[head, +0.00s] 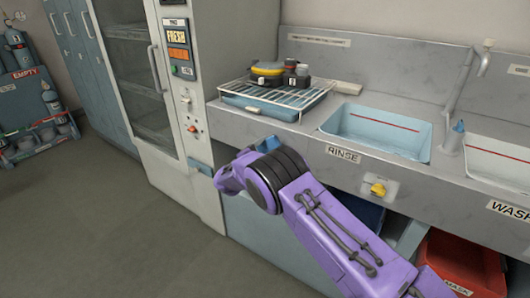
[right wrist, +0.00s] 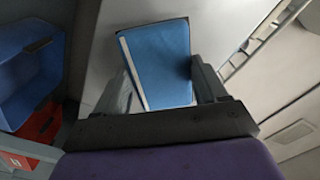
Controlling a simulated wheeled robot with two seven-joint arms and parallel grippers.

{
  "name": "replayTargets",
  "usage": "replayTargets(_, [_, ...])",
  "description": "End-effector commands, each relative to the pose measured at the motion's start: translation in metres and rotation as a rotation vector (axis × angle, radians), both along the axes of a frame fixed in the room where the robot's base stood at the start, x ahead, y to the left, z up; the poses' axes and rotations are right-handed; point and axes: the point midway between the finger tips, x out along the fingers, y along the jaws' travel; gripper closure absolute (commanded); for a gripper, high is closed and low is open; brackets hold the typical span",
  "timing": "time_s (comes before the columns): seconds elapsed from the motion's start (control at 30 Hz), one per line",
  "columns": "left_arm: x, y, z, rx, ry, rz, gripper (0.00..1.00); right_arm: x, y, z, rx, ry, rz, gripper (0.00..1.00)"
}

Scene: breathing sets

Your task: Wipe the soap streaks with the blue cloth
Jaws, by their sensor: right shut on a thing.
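My right gripper (right wrist: 163,85) is shut on the blue cloth (right wrist: 158,55), which looks like a folded flat pad with a pale strip along its left edge in the right wrist view. In the head view the purple right arm reaches up from the bottom right, and its wrist hides most of the gripper. A blue piece, apparently the cloth (head: 200,167), shows just left of the wrist, in front of the tall cabinet's lower right edge. I cannot tell whether the cloth touches a surface. I cannot make out soap streaks in either view. My left gripper is not in view.
The tall cabinet (head: 185,130) with a glass door stands left of the metal counter. A drying rack (head: 270,98) holds gear on the counter. The rinse basin (head: 375,130) is to its right. A red crate (head: 465,265) sits under the counter.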

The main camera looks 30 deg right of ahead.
Motion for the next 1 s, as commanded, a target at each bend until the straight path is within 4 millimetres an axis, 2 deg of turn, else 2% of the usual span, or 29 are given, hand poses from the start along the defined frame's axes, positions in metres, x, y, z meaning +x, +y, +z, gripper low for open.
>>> replayTargets(0.73, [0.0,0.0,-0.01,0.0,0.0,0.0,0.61,0.006,-0.014,0.0,0.0,-0.001,0.0,0.53])
replayTargets(0.87, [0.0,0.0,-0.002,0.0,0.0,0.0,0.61,0.001,-0.016,0.003,0.0,0.001,-0.001,0.53])
replayTargets(1.0, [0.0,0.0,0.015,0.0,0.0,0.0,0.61,-0.013,-0.021,0.006,0.0,0.002,-0.002,0.53])
